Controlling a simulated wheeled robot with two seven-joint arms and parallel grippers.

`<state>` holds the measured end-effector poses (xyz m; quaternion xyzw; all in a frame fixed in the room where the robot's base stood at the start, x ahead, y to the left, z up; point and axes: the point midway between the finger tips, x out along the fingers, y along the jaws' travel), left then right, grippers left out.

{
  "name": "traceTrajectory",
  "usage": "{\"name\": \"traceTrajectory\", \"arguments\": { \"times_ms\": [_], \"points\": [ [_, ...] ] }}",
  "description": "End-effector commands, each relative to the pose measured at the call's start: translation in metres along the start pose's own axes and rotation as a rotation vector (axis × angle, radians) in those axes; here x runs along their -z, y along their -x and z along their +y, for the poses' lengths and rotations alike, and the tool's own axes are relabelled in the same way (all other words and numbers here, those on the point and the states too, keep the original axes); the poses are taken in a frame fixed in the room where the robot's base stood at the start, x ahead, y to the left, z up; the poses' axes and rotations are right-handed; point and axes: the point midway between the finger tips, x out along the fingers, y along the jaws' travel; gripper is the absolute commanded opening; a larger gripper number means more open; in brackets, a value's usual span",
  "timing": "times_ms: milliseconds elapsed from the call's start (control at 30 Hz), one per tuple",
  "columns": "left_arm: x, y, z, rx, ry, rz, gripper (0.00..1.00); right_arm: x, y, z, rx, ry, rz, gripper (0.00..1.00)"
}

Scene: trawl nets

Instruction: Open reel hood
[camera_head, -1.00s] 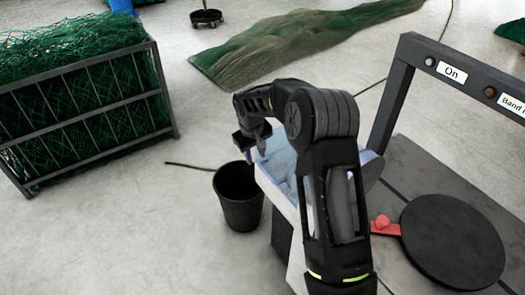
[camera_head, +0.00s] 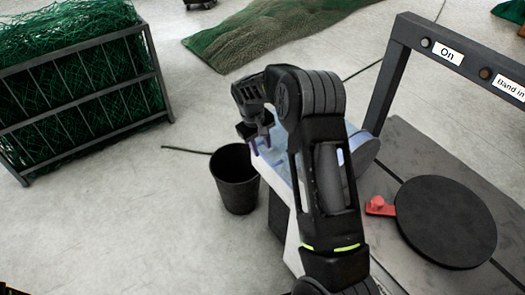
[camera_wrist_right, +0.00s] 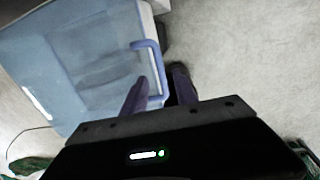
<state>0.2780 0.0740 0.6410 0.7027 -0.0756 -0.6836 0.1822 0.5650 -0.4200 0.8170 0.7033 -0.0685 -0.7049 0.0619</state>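The reel hood (camera_wrist_right: 85,65) is a translucent pale-blue box cover, seen in the wrist view with a blue bar handle (camera_wrist_right: 154,60) on its right edge. In the head view the hood (camera_head: 279,160) is largely hidden behind my right arm. My right gripper (camera_head: 261,147) is at the hood's near left edge. In the wrist view its two dark fingers (camera_wrist_right: 160,75) are apart, one on each side of the handle's bar. I cannot tell whether either finger touches the bar. My left gripper is not in view.
A black bin (camera_head: 236,180) stands on the floor just left of the hood. A metal rack of green net (camera_head: 85,90) is at the left. A round black plate (camera_head: 445,222) with a red lever (camera_head: 379,206) and a dark frame with an "On" label (camera_head: 447,52) are at the right.

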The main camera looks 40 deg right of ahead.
Motion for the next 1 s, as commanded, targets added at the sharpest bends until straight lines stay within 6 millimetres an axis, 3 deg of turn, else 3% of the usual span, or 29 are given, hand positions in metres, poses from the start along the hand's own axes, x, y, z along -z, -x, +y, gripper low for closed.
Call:
{"name": "traceTrajectory", "arguments": {
  "times_ms": [233, 567, 1000],
  "points": [
    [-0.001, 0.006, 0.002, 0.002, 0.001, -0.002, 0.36, 0.0, -0.031, 0.0, 0.001, -0.001, 0.0, 0.34],
    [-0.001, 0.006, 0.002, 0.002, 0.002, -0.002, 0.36, 0.0, -0.036, 0.0, 0.0, 0.0, 0.001, 0.34],
    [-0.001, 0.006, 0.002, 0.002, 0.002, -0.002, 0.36, 0.0, -0.036, 0.0, 0.0, 0.0, 0.001, 0.0]
  ]
}}
